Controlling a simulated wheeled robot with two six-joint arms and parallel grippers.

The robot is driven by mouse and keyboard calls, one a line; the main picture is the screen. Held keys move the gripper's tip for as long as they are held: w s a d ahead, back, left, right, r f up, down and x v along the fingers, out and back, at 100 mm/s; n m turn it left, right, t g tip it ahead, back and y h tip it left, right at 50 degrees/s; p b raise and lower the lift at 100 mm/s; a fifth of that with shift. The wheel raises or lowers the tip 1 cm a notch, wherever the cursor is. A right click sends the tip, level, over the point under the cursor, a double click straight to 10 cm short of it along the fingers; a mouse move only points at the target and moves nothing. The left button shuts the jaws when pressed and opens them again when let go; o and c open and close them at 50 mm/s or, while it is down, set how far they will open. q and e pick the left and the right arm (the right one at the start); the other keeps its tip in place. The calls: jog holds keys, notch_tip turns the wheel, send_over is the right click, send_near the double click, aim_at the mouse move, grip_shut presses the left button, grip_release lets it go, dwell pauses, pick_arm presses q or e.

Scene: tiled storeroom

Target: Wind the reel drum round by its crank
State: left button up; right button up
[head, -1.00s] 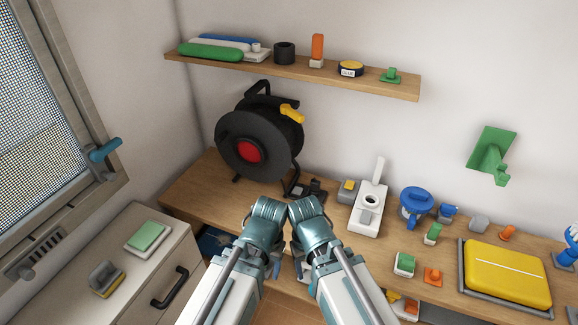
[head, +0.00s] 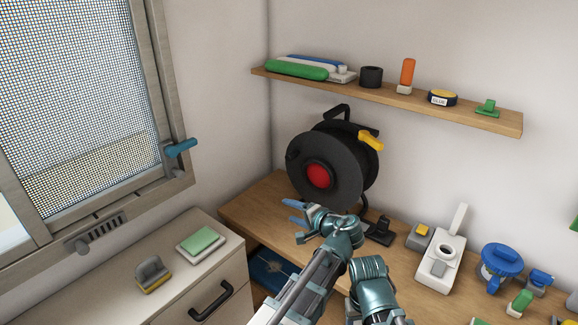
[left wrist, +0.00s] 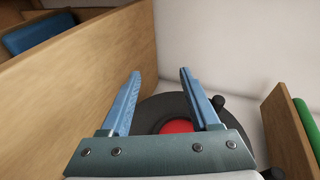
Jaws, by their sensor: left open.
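The black reel drum (head: 348,165) with a red hub (head: 318,176) stands on the wooden bench in the head view. A dark crank knob (head: 292,155) sticks out at the left of its face; it also shows in the left wrist view (left wrist: 217,103). My left gripper (head: 291,212) is open and empty, in front of the drum and below the knob, apart from both. In the left wrist view its blue fingers (left wrist: 160,74) are spread, with part of the drum (left wrist: 155,108) behind them. My right arm shows, but its jaws are hidden.
A yellow lever (head: 371,140) sits at the drum's upper right. A shelf (head: 390,95) with several items runs above. A black item (head: 380,232) and a white device (head: 441,262) stand on the bench to the right. A drawer cabinet (head: 190,285) is at lower left.

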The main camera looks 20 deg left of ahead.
pick_arm(q)
jog(key=w+d+r+m+t+y+b, duration=0.35)
jog(key=w+r+t, duration=0.3)
jog(key=w, duration=0.25)
jog(key=a+p+x, duration=0.1)
jog(key=p+x, duration=0.1)
jog(key=x, duration=1.2)
jog(key=shift+s+f+m+g+h+p, duration=0.25)
jog(key=shift+f+m+g+h+p, duration=0.1)
pick_arm(e)
notch_tip(320, 180, down, 2)
jog(key=shift+f, duration=0.1)
pick_arm(q)
grip_shut()
dwell(0.3)
